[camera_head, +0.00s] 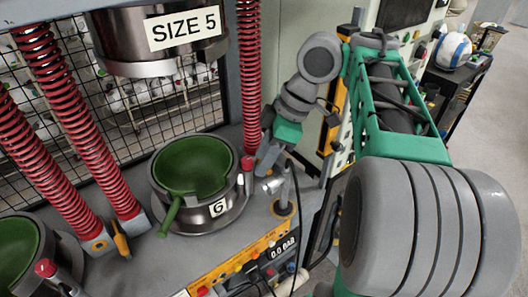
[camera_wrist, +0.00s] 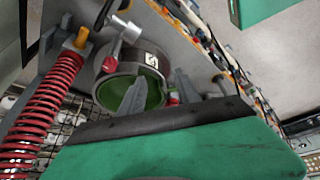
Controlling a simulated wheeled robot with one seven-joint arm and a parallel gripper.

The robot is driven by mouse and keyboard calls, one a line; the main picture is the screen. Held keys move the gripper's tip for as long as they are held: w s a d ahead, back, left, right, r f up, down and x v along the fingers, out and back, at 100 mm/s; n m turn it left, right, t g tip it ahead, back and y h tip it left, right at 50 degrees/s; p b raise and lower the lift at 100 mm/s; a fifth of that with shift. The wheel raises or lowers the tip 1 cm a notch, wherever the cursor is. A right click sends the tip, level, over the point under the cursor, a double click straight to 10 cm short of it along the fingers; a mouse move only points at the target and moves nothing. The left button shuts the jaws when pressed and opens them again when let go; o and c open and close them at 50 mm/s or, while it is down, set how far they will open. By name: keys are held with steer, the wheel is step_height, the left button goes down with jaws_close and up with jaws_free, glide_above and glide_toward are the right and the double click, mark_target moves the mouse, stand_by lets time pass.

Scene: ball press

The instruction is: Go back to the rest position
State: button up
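My gripper (camera_head: 267,165) is beside the right rim of the press's round lower mould, which has a green bowl (camera_head: 193,166) inside and the letter G on its front. In the wrist view, my gripper (camera_wrist: 160,84) has its two grey fingers apart with nothing held between them. The same green bowl (camera_wrist: 152,96) shows beyond the fingers, partly hidden by them. The bowl looks empty, and a green handle (camera_head: 170,215) sticks out at its front. My green and grey arm reaches in from the right.
An upper mould (camera_head: 160,65) marked SIZE 5 hangs above the bowl. Red springs (camera_head: 250,75) stand around it. A metal valve (camera_head: 274,185) and a control panel (camera_head: 245,265) are close to my gripper. A blue and white ball (camera_head: 453,51) sits on a black cart (camera_head: 455,85) at right.

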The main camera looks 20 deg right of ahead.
stand_by(0.3)
steer(key=a+f+m+t+b, duration=0.1)
steer(key=a+f+m, duration=0.2)
steer(key=a+m, duration=0.2)
steer(key=s+d+f+m+t+h+b, duration=0.1)
steer(key=s+d+f+m+h, duration=0.1)
steer(key=f+m, duration=0.2)
steer(key=s+d+f+m+t+h, duration=0.1)
steer(key=s+d+f+m+h, duration=0.1)
steer(key=f+m, duration=0.3)
steer(key=shift+s+f+b, duration=0.35)
steer(key=shift+f, duration=0.15)
